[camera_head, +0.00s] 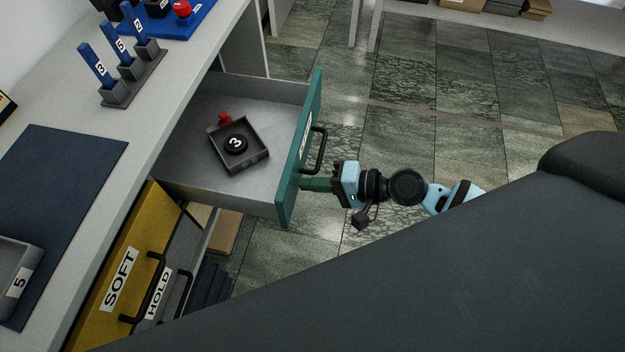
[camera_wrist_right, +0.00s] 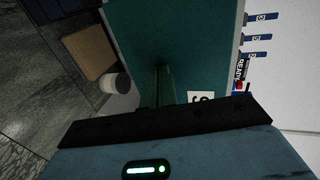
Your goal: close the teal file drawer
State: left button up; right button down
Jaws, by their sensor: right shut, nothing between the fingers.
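The teal file drawer (camera_head: 290,175) is pulled well out from the bench, its grey inside open to view. Its front carries a black handle (camera_head: 319,150) and a white label. In the right wrist view the teal front (camera_wrist_right: 195,45) fills the upper middle. My right gripper (camera_head: 303,184) is shut and empty, its green fingers at the outer face of the drawer front, below the handle in the picture. The fingertips look at or very near the face; I cannot tell if they touch. My left gripper is not in view.
Inside the drawer lie a grey tray (camera_head: 259,163) with a black disc marked 3 and a small red piece (camera_head: 223,118). A yellow drawer marked SOFT (camera_head: 135,255) and a grey one marked HOLD (camera_head: 178,262) stand nearby. Tiled floor (camera_head: 440,90) is clear beyond my arm.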

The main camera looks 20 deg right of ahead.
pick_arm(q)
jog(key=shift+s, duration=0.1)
pick_arm(e)
jog(key=shift+a, duration=0.1)
jog(key=shift+w+a, duration=0.35)
jog(key=shift+a, duration=0.1)
jog(key=w+a, duration=0.1)
jog(key=a, duration=0.1)
jog(key=w+a, duration=0.2)
jog(key=a, duration=0.1)
jog(key=w+a+p, duration=0.1)
jog(key=w+a, duration=0.1)
jog(key=a, duration=0.1)
jog(key=shift+w+r, duration=0.1)
jog(key=b, duration=0.3)
send_over(208, 176)
jog(key=shift+d+f, duration=0.2)
jog(key=shift+d, duration=0.15)
jog(key=shift+w+a, duration=0.1)
jog(key=shift+a, duration=0.25)
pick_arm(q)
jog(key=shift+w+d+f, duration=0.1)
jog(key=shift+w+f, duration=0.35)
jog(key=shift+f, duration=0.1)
pick_arm(e)
jog(key=shift+r, duration=0.2)
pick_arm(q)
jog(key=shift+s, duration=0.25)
pick_arm(e)
jog(key=shift+a+r, duration=0.1)
